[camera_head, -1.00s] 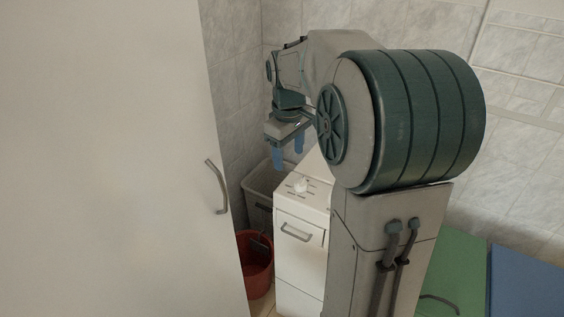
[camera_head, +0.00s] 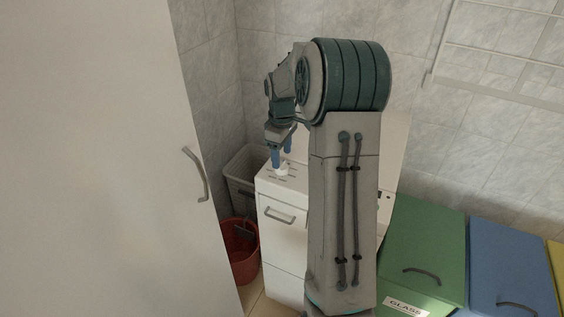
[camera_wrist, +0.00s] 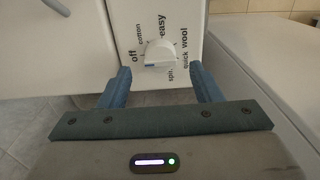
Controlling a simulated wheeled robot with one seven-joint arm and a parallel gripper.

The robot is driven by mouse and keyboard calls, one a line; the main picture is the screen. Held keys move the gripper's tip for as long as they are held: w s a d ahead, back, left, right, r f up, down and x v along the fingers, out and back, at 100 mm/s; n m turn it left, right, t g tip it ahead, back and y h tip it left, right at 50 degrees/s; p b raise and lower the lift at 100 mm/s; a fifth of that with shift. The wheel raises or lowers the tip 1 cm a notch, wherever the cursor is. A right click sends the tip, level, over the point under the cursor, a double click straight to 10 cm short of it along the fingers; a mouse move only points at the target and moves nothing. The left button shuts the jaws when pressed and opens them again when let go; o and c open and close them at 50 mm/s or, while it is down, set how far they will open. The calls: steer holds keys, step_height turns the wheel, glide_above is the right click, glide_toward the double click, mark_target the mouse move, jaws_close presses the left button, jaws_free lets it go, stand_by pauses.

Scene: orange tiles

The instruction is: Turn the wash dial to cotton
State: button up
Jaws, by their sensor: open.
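The white wash dial (camera_wrist: 158,55) sits on the washing machine's white top panel (camera_wrist: 119,32). It is ringed by labels: off, cotton, easy, wool, quick and one partly hidden that starts with "sp". Cotton (camera_wrist: 140,36) is printed just above off, at the dial's upper left. A short blue mark shows on the dial's lower left; which label it picks out I cannot tell. My gripper (camera_wrist: 160,68) is open, its blue fingers on either side of the dial, apart from it in the wrist view. In the head view my gripper (camera_head: 282,158) is right over the dial (camera_head: 283,171).
The washing machine (camera_head: 281,250) has a front handle (camera_head: 279,215). A red bucket (camera_head: 239,252) and a pale basket (camera_head: 241,172) stand at its left. A large white door (camera_head: 100,160) fills the left. Green (camera_head: 425,245) and blue (camera_head: 508,255) bins stand at the right.

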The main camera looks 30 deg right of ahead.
mark_target(281, 163)
steer(key=shift+f, duration=1.95)
steer(key=c, duration=1)
steer(key=shift+m, duration=0.3)
steer(key=m+b, duration=0.1)
steer(key=m, duration=0.3)
steer(key=shift+w+r+m, duration=0.1)
steer(key=shift+m, duration=2.5)
